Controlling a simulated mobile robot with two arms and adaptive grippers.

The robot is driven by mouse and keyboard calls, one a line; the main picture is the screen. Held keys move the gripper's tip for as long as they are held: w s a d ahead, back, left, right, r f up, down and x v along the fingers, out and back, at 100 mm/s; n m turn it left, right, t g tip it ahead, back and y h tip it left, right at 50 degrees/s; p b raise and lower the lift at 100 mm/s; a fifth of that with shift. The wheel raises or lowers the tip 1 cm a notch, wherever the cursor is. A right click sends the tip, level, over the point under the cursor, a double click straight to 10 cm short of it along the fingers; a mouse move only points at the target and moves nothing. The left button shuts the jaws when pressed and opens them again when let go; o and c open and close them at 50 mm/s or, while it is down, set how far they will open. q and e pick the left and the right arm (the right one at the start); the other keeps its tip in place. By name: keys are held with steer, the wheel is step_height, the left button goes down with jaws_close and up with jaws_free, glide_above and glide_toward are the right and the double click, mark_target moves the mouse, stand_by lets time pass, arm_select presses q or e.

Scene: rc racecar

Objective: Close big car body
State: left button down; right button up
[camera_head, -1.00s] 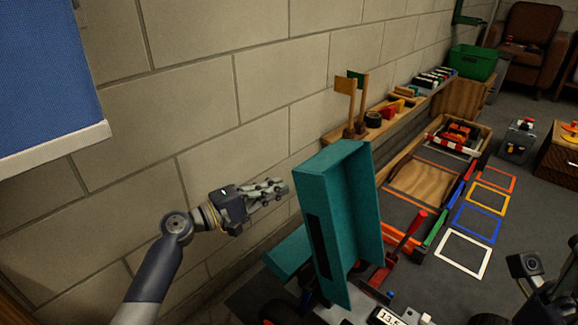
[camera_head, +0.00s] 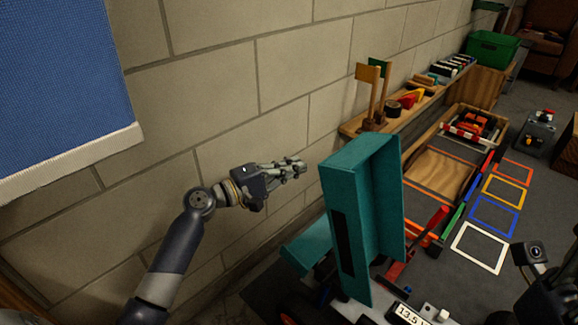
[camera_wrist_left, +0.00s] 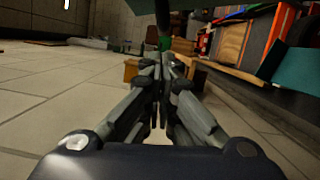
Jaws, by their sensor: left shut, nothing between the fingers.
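The big car's teal body (camera_head: 352,215) stands tilted up on edge over the car's chassis at the lower middle of the head view. Parts of the chassis show below it, with a wheel (camera_head: 292,318) and a plate reading 13.5 (camera_head: 408,314). My left gripper (camera_head: 300,167) is shut and empty, in the air to the left of the raised body, apart from it. In the left wrist view its fingers (camera_wrist_left: 160,75) are together. A teal surface (camera_wrist_left: 296,75) shows at that view's right edge. Part of my right arm shows at the lower right; its fingertips cannot be made out.
The block wall (camera_head: 220,90) runs close on the left. A wooden shelf (camera_head: 352,127) carries flags and small items. A green crate (camera_head: 492,48) stands at the far end. Coloured floor frames, such as the white one (camera_head: 478,247), lie at right. Red levers (camera_head: 432,222) rise beside the body.

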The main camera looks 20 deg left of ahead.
arm_select(q)
steer(key=x, duration=0.6)
steer(key=shift+w+d, duration=0.15)
steer(key=shift+w, duration=0.1)
